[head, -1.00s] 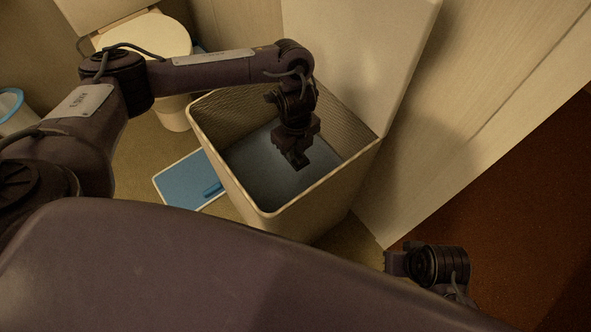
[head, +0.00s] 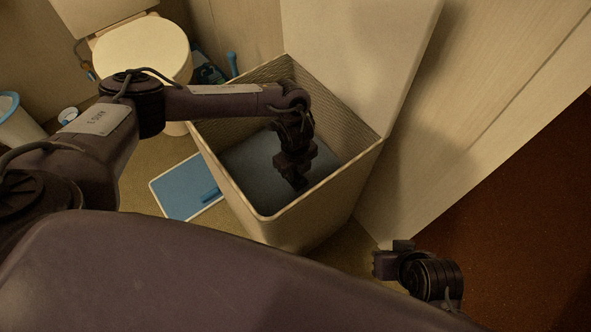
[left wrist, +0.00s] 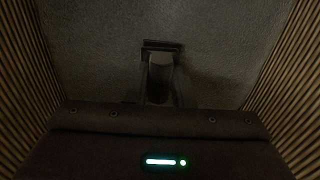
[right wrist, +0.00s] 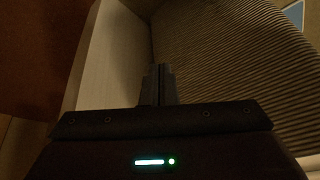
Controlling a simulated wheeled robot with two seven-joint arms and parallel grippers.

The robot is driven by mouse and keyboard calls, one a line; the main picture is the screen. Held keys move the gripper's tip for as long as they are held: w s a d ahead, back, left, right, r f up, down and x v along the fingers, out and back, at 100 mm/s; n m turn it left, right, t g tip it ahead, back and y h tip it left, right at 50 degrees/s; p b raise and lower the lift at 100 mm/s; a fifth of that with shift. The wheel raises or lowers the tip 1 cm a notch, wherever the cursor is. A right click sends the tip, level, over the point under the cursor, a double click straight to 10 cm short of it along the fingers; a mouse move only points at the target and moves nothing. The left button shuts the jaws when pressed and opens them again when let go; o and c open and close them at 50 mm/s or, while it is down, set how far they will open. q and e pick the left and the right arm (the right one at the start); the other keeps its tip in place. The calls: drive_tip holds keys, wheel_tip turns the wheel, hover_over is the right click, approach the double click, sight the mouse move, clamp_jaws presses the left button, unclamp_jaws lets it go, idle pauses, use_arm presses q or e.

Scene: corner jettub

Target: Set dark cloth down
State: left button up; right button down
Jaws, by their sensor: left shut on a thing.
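A dark grey-blue, cloth-like surface (head: 248,165) fills the inside of the tall open hamper (head: 232,187), low between its walls. I take it to be the dark cloth; its edges are not clear. It also fills the top of the left wrist view (left wrist: 95,45). My left gripper (head: 300,184) points down inside the hamper, shut on the cloth; the pinched part is hard to make out. Its fingers show dark in the left wrist view (left wrist: 162,48). My right gripper (head: 385,262) is outside, to the right of the hamper; its fingers look shut and empty in the right wrist view (right wrist: 160,82).
The hamper's raised pale lid (head: 345,60) stands behind it. A blue and white scale-like slab (head: 180,188) lies on the floor to its left. A toilet (head: 140,50) stands at the back left, with a bin (head: 15,122) at the far left. A pale wall panel (head: 450,130) closes the right side.

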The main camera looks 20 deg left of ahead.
use_arm(q)
drive_tip(key=o, duration=0.9)
drive_tip(key=shift+r, duration=0.1)
drive_tip(key=shift+r, duration=0.35)
wheel_tip(320, 180, up, 11)
drive_tip(key=p, duration=0.3)
drive_tip(key=shift+r+p, duration=0.1)
drive_tip(key=shift+p, duration=0.2)
use_arm(e)
drive_tip(key=d, duration=0.1)
drive_tip(key=s+d+g+h, duration=0.1)
drive_tip(key=d+r+g, duration=0.1)
drive_tip(key=d, duration=0.1)
drive_tip(key=shift+s+r+m, duration=0.1)
drive_tip(key=shift+s+m, duration=0.3)
